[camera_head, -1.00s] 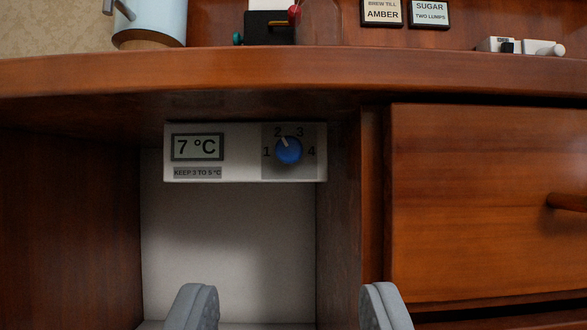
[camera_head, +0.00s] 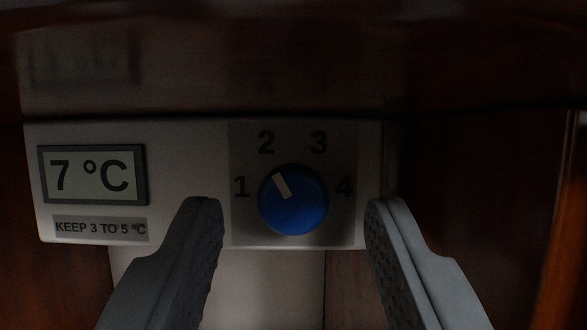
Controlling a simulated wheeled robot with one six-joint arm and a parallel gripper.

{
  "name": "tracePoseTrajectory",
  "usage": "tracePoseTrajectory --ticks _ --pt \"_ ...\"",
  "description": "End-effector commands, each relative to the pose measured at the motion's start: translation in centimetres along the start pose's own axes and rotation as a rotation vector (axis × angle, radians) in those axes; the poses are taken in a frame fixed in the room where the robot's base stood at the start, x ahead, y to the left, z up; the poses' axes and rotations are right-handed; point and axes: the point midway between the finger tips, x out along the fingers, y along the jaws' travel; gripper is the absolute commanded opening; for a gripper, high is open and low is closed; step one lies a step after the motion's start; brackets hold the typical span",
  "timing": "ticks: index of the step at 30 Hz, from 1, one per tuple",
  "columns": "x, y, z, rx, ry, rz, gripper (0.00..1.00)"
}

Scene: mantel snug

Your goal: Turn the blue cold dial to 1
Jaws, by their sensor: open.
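The blue cold dial (camera_head: 298,208) is on the white control panel, with the numbers 1 to 4 in an arc around it. Its white pointer mark leans up and left, nearest the 2. My gripper (camera_head: 294,215) is open, with one grey finger to the left of the dial and one to the right. The fingers look apart from the dial, and nothing is between them but the view of it. How far the fingertips are from the panel I cannot tell.
The white panel (camera_head: 195,188) has a display (camera_head: 92,175) reading 7 °C and a label (camera_head: 100,228) saying KEEP 3 TO 5 °C. A dark wooden overhang (camera_head: 300,75) is just above. Dark wood stands to the right, close to the right finger.

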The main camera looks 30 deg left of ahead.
Motion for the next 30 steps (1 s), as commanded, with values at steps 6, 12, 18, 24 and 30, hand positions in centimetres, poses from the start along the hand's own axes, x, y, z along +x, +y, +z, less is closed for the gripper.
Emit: tracePoseTrajectory --ticks 6,12,18,24,30 --pt "0.93 0.01 0.01 0.001 -0.001 0.001 0.44" --pt "0.95 0.01 0.00 0.001 0.000 0.001 0.44" --pt "0.94 0.00 -0.01 0.001 0.000 0.001 0.11" --pt "0.93 0.05 -0.01 -0.017 -0.001 -0.007 0.01" --pt "0.95 0.15 -0.01 -0.110 0.000 -0.045 0.01"
